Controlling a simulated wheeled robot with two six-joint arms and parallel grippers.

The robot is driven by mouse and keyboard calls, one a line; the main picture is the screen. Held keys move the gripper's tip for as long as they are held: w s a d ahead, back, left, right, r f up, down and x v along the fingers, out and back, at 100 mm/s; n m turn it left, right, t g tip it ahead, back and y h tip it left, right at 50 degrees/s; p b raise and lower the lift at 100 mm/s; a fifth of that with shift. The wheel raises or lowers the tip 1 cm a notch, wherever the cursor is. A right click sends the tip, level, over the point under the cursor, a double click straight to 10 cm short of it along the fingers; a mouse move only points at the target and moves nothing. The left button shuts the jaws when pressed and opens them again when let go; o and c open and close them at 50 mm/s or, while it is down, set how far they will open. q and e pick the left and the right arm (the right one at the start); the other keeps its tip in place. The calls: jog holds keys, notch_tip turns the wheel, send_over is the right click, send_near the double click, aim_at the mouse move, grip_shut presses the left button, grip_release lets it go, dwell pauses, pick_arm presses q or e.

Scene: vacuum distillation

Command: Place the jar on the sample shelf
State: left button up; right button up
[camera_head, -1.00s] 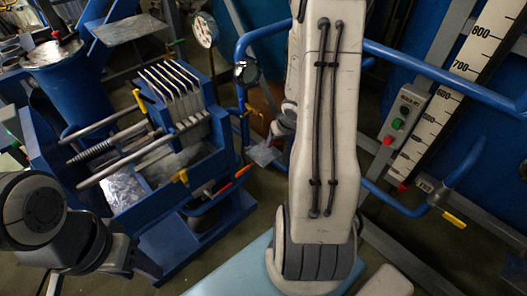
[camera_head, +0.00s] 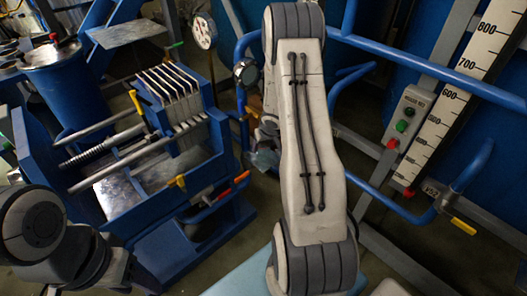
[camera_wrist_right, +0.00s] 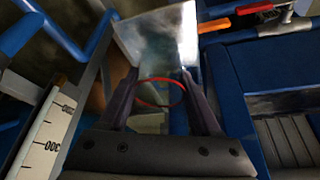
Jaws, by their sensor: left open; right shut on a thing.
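The jar (camera_wrist_right: 161,92) is see-through with a red ring and sits between the fingers of my right gripper (camera_wrist_right: 160,98), which is shut on it. A flat silvery plate, apparently the sample shelf (camera_wrist_right: 165,35), shows just beyond the jar in the right wrist view. I cannot tell whether jar and plate touch. In the head view the plate (camera_head: 263,160) is small and partly hidden beside my right arm, and the jar is not clear there. My left gripper (camera_head: 118,270) is open and low at the left; its fingers are hard to make out.
A blue press (camera_head: 175,140) with metal rods and plates stands left of my right arm. Orange and red handles (camera_wrist_right: 235,15) lie close right of the plate. Blue pipes (camera_head: 420,65), a control box (camera_head: 405,118) and a numbered scale (camera_head: 440,120) stand at the right.

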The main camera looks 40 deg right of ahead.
jog(key=shift+f, duration=0.15)
jog(key=o, duration=1.5)
jog(key=shift+c, duration=0.2)
